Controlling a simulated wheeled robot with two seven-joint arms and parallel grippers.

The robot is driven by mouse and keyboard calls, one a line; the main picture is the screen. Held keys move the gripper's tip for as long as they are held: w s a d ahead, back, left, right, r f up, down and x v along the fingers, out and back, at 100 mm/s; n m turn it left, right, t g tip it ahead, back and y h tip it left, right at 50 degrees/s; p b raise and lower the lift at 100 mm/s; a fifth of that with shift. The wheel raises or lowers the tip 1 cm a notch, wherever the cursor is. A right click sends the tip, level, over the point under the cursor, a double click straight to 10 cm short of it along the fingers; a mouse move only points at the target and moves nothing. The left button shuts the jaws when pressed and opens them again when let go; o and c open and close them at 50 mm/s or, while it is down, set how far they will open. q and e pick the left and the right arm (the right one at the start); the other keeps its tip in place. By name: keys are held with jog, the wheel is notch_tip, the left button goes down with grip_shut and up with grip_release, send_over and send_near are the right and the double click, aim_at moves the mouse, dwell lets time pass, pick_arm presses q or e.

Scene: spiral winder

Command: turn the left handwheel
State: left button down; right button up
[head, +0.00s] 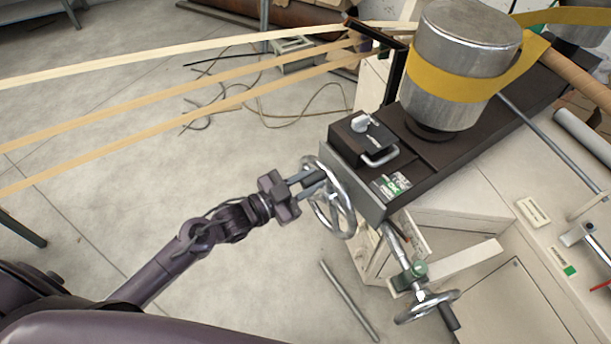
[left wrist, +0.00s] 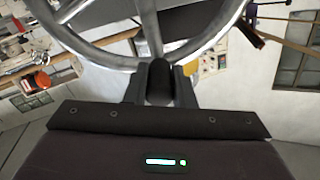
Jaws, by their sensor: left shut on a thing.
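The left handwheel (head: 345,214) is a shiny metal wheel with spokes on the end of the dark machine beam. My left gripper (head: 313,178) is at the upper left part of its rim. In the left wrist view the handwheel (left wrist: 112,62) fills the top, and the fingers of my left gripper (left wrist: 160,85) are closed around a dark handle (left wrist: 159,84) at its rim. A second handwheel (head: 427,306) sits lower right on a slanted shaft, apart from my gripper. My right gripper is not in view.
The dark beam (head: 433,160) carries a metal drum (head: 465,45) with a yellow band. Pale strips (head: 180,94) cross the upper left. Cables and a loose metal rod (head: 348,300) lie on the floor.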

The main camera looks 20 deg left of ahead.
pick_arm(q)
jog(key=c, duration=1.2)
grip_release()
jog(key=shift+c, duration=0.2)
jog(key=b+v, duration=0.1)
jog(key=v, duration=0.5)
jog(key=shift+s+a+f+b, duration=0.15)
jog(key=shift+s+b, duration=0.05)
jog(key=shift+b, duration=0.1)
jog(key=shift+s+a, duration=0.5)
